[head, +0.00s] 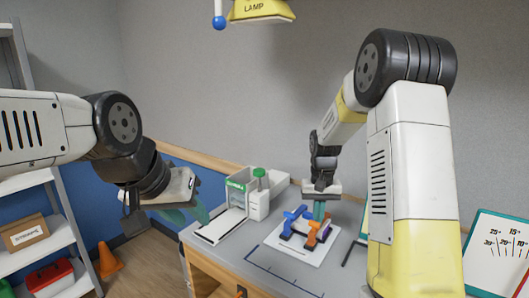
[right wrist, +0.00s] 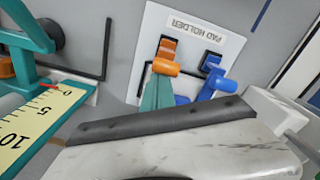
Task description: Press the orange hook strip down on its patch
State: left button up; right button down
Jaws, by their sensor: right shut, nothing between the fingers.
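The orange hook strip (right wrist: 168,46) with its rounded orange grip (right wrist: 166,67) lies on the white pad holder plate (right wrist: 149,30) in the right wrist view. The strip also shows in the head view (head: 312,236). Its patch is mostly hidden, and I cannot tell how flat the strip sits. My right gripper (head: 319,212) points down over the plate, shut and empty. Its teal fingers (right wrist: 158,92) end right at the orange piece; contact is unclear. My left gripper (head: 190,213) is at the table's left side, its teal fingers apart and empty.
A blue strip with a blue grip (right wrist: 220,82) sits beside the orange one. A teal device with a yellow ruler (right wrist: 38,118) lies near the plate. A white-and-green dispenser (head: 259,192) stands behind on the table. An outlined grey area (head: 275,275) in front is bare.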

dwell(0.5)
jog(key=shift+w+r, duration=0.15)
jog(key=shift+r, duration=1.15)
jog(key=shift+a+r, duration=0.15)
jog(key=shift+r, duration=1.1)
jog(key=shift+s+a+r, duration=0.2)
jog(key=shift+s+r, duration=0.15)
jog(key=shift+r, duration=0.4)
jog(key=shift+w+d+r, duration=0.15)
jog(key=shift+r, duration=0.05)
jog(key=r, duration=0.3)
jog(key=shift+d+r, duration=0.2)
jog(key=shift+r, duration=0.2)
